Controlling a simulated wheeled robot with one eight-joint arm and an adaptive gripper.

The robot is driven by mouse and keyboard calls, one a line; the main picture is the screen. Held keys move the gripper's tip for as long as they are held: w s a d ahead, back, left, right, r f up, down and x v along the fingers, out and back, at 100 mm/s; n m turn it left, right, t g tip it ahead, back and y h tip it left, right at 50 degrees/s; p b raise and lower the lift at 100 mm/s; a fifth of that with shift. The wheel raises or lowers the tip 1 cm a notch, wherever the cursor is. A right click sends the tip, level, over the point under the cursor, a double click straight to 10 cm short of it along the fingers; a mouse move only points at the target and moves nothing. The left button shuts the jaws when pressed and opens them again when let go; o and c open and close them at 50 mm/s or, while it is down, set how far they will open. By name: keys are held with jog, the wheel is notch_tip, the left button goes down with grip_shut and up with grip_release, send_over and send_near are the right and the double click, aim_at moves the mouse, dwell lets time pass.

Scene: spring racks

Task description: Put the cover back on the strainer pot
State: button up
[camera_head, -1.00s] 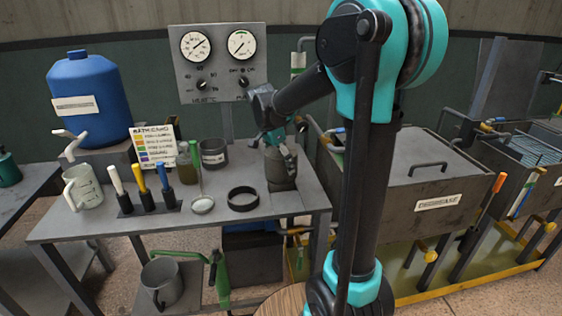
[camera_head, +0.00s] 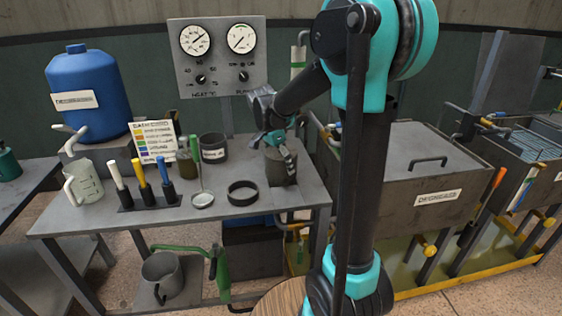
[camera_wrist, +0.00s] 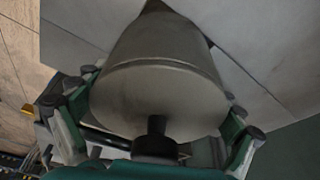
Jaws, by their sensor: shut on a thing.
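The strainer pot (camera_head: 281,174) is a dark grey metal can standing upright at the right end of the bench. In the wrist view its tapered body (camera_wrist: 158,36) runs away from me. The cover (camera_wrist: 150,92), a round grey disc with a black knob, is at the pot's near end, with a thin seam behind its rim. My gripper (camera_head: 281,146) is above the pot from the back. In the wrist view its fingers (camera_wrist: 158,128) lie on either side of the cover, and it is shut on it. Whether the cover is fully seated cannot be told.
A black ring (camera_head: 242,192) and a small strainer with a green handle (camera_head: 202,199) lie left of the pot. A tank (camera_head: 425,180) is close on the right.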

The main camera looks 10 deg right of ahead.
aim_at(277, 153)
jog(key=shift+f, duration=0.75)
jog(key=o, duration=1.1)
jog(key=shift+r, duration=0.1)
jog(key=v, duration=1.1)
jog(key=shift+a+r, duration=0.1)
jog(key=shift+r, duration=0.25)
jog(key=shift+s, duration=0.1)
